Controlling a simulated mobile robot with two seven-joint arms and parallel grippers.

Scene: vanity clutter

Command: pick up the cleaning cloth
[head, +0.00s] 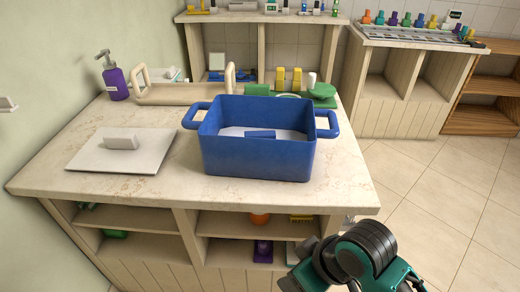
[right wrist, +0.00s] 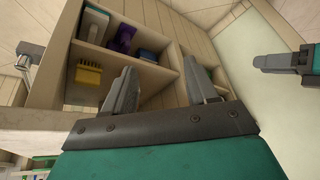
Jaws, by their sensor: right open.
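I cannot identify the cleaning cloth with certainty. A flat blue piece (head: 261,135) lies on something white inside the blue bin (head: 257,160) on the counter. A blue item (right wrist: 148,55) also sits on the lower shelf in the right wrist view; either could be cloth. My right gripper (right wrist: 160,68) is open and empty, its two fingers apart in front of the shelves. In the head view my right arm (head: 365,250) is at the counter's front right corner. My left gripper (right wrist: 270,61) shows at the right edge of the wrist view, its jaws unclear.
A grey lidded plate (head: 120,152) and a purple pump bottle (head: 117,82) stand on the counter's left. A beige handled tray (head: 180,94) is behind the bin. The shelves hold a yellow brush (right wrist: 88,74) and a purple bottle (right wrist: 122,38). The floor at right is clear.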

